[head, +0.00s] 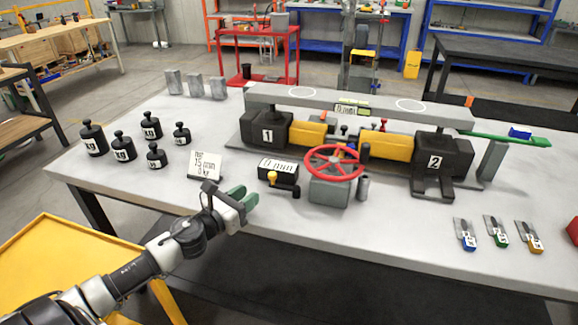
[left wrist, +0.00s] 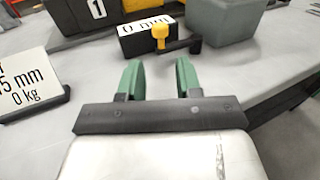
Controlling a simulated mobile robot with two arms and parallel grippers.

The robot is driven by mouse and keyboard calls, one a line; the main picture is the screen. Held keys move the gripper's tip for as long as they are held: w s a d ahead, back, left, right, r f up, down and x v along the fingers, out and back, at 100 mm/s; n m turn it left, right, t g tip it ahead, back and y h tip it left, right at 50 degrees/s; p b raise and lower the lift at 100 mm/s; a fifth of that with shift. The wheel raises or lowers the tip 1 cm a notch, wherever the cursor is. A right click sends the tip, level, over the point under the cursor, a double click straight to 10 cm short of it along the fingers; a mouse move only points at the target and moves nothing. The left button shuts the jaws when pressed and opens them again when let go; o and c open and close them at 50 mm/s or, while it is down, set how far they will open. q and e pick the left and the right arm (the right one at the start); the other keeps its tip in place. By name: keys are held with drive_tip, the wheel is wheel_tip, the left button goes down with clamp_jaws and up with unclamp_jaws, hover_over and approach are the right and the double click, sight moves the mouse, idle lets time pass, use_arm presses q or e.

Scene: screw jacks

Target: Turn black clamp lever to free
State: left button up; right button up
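A black box (head: 278,166) reading "0 mm" stands near the table's front edge. On its front is a black lever (head: 288,187) with a yellow knob (head: 272,177). In the left wrist view the black lever (left wrist: 185,46) extends right from the yellow knob (left wrist: 160,38). I cannot tell surely whether this is the clamp lever. My left gripper (head: 244,200) is open and empty, left of the box and apart from it. Its green fingers (left wrist: 159,80) point towards the box in the left wrist view. My right gripper is not in view.
A red handwheel (head: 334,163) on a grey block (head: 329,192) stands right of the box. A sign (head: 205,165) reading 15 mm, 0 kg stands to its left. Behind are black blocks 1 (head: 266,130) and 2 (head: 442,155). Several black weights (head: 92,138) stand at left.

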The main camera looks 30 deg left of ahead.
sight(270, 175)
use_arm(q)
drive_tip(key=shift+w+r, duration=0.1)
drive_tip(key=shift+r, duration=0.1)
drive_tip(key=shift+w+d+r+p, duration=0.1)
drive_tip(key=shift+w+r+p, duration=0.05)
drive_tip(key=shift+w, duration=0.45)
drive_tip(key=shift+w+d+r+p, duration=0.1)
drive_tip(key=shift+w+p, duration=0.05)
drive_tip(key=shift+w, duration=0.45)
drive_tip(key=w, duration=0.3)
drive_tip(key=shift+w+d+f, duration=0.1)
drive_tip(key=shift+d, duration=0.1)
drive_tip(key=w, duration=0.3)
drive_tip(key=shift+d+p, duration=0.25)
drive_tip(key=shift+p, duration=0.1)
drive_tip(key=shift+w+d+f, duration=0.1)
drive_tip(key=shift+w+f, duration=0.05)
drive_tip(key=shift+w, duration=0.35)
clamp_jaws()
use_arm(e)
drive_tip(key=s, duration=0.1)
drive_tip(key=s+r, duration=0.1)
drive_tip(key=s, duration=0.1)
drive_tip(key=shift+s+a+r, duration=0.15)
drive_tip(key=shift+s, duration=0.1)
